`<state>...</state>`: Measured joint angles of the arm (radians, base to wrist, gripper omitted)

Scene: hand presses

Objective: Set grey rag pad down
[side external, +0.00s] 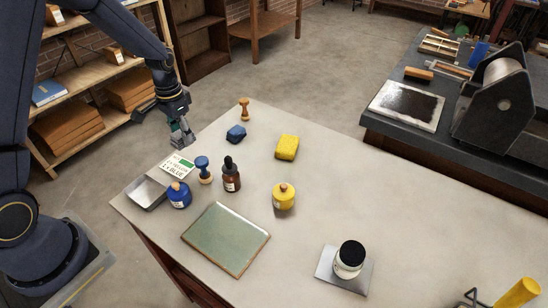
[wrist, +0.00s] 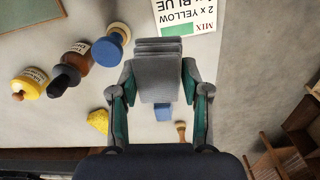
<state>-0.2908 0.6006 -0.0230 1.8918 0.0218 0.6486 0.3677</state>
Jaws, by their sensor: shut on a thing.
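The grey rag pad (wrist: 158,72) is a folded, layered block. In the wrist view it sits between the two fingers of my gripper (wrist: 159,85), which is shut on it. In the side view my gripper (side external: 181,136) points down near the back left edge of the table (side external: 330,190), left of the blue folded cloth (side external: 236,133). The pad is small and partly hidden there; I cannot tell its height above the table.
A mix card (side external: 178,166), metal tray (side external: 147,192), blue jar (side external: 179,195), blue-headed tool (side external: 203,168) and brown bottle (side external: 231,176) stand nearby. A yellow sponge (side external: 287,147), yellow jar (side external: 284,197) and green plate (side external: 226,239) lie farther off. Bare tabletop lies between them.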

